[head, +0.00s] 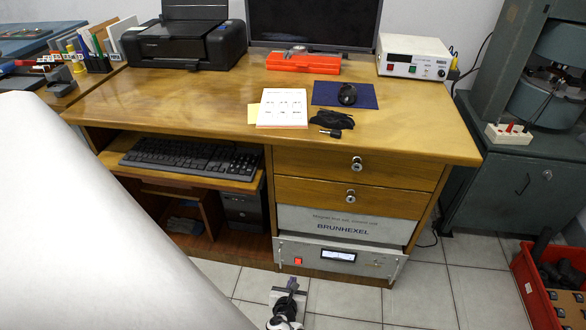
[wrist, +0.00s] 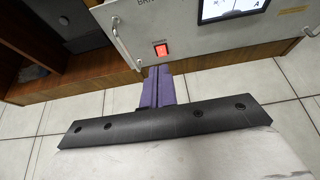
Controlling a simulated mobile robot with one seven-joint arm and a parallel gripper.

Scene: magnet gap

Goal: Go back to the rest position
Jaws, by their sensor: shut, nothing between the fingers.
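My gripper (head: 291,287) is low in front of the desk in the head view, above the tiled floor. In the wrist view its purple fingers (wrist: 158,86) are together, with nothing between them. They point toward the front of the grey power unit (wrist: 205,45) with a lit red switch (wrist: 162,50). The fingertips appear just below the switch in the wrist view; I cannot tell whether they touch the panel. The same unit shows under the desk drawers in the head view (head: 373,264), with its red switch (head: 298,261) and a lit meter.
The wooden desk (head: 215,95) carries a printer, a monitor, an orange case and a white instrument. A keyboard (head: 190,157) lies on the pull-out shelf. A red crate (head: 540,295) stands at the right. A large white surface covers the lower left. Tiled floor (head: 425,300) is clear between.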

